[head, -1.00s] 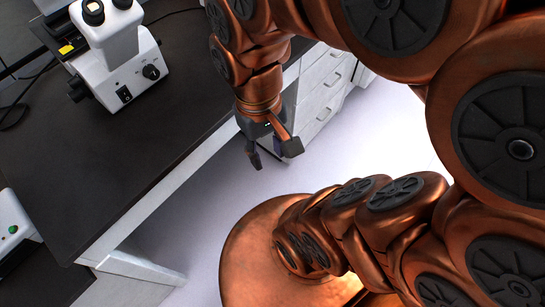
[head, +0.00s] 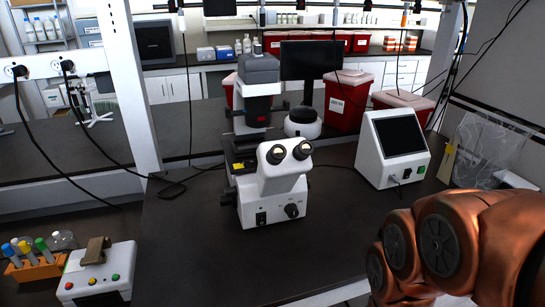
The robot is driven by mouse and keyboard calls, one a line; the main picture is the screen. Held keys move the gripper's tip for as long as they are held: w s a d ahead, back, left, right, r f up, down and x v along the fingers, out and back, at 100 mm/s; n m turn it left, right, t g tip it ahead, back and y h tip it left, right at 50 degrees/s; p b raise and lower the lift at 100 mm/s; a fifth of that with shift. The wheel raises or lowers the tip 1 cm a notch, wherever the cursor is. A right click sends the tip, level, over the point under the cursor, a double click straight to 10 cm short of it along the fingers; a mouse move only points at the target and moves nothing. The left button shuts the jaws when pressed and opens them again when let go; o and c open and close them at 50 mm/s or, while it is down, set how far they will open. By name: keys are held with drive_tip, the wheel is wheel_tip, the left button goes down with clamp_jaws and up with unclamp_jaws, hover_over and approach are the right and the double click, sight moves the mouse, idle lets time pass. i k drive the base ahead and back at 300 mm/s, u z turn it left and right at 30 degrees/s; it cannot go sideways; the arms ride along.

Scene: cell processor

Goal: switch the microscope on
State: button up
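The white and grey microscope (head: 272,190) stands upright on the black bench, its two eyepieces facing me. A small dark rocker switch (head: 261,218) is on the left of its front base face, and a round dark knob (head: 291,210) is to the right of it. I cannot tell the switch's position. My gripper is out of the head view; only copper links of my arm show at the lower right, apart from the microscope.
A white box with a dark screen (head: 393,147) stands right of the microscope. Red bins (head: 346,101) and a monitor (head: 311,60) are behind. A button box (head: 98,275) and tube rack (head: 36,267) are lower left. The black bench (head: 190,255) is clear in front.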

sight(261, 218)
drive_tip(key=u, duration=2.75)
drive_tip(key=i, duration=1.2)
drive_tip(key=z, duration=2.6)
